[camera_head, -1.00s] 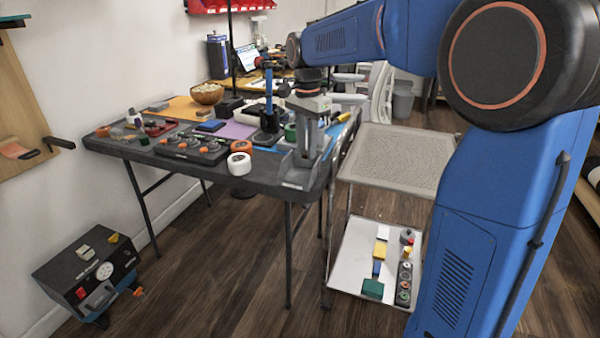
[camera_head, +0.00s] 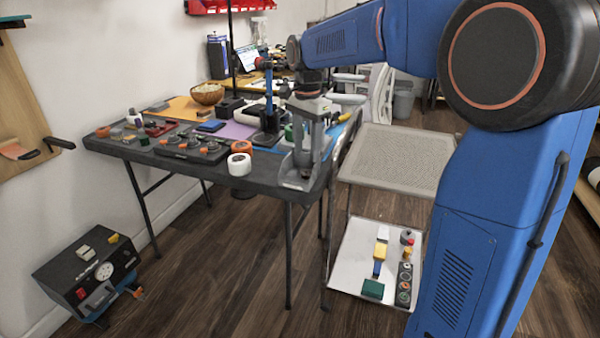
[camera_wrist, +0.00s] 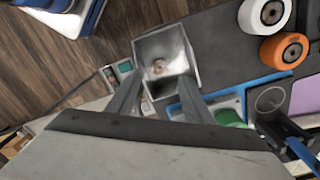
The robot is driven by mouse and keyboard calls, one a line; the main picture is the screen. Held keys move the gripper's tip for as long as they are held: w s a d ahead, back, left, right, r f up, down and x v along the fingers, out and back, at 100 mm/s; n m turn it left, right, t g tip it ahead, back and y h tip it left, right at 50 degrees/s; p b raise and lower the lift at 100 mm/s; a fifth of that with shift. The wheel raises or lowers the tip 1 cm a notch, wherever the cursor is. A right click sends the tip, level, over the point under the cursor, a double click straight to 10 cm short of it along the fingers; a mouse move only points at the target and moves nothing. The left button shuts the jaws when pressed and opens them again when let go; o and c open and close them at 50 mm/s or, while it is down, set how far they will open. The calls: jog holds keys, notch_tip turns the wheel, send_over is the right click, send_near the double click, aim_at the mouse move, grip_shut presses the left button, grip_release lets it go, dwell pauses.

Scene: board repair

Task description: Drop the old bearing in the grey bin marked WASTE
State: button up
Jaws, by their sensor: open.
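The grey bin (camera_head: 296,180) stands on the near right corner of the dark table. A pale mark shows on its front, too small to read. My gripper (camera_head: 306,150) points down over the bin's mouth. In the wrist view my gripper (camera_wrist: 162,80) is open, with its two fingers apart at the near edge of the bin (camera_wrist: 177,50). A small brownish round thing, which looks like the old bearing (camera_wrist: 158,68), lies inside the bin, between and beyond the fingertips. Nothing shows held between the fingers.
A black tray of parts (camera_head: 190,148) lies farther left. A blue stand (camera_head: 269,95) rises behind. A perforated trolley (camera_head: 395,160) stands to the right, with several parts on its lower shelf.

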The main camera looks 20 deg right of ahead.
notch_tip(320, 180, up, 17)
dwell(0.5)
jog(key=s+d+f+n+t, duration=0.2)
jog(key=s+f+n, duration=0.4)
jog(key=s+f, duration=0.6)
jog(key=s+d+f+n+t, duration=0.2)
jog(key=s+d+f+n, duration=0.3)
jog(key=s+f, duration=0.8)
jog(key=s+n, duration=0.1)
jog(key=s, duration=0.7)
jog(key=shift+s+f+n+t, duration=0.2)
jog(key=shift+s+n+t, duration=0.05)
jog(key=shift+n+t, duration=0.15)
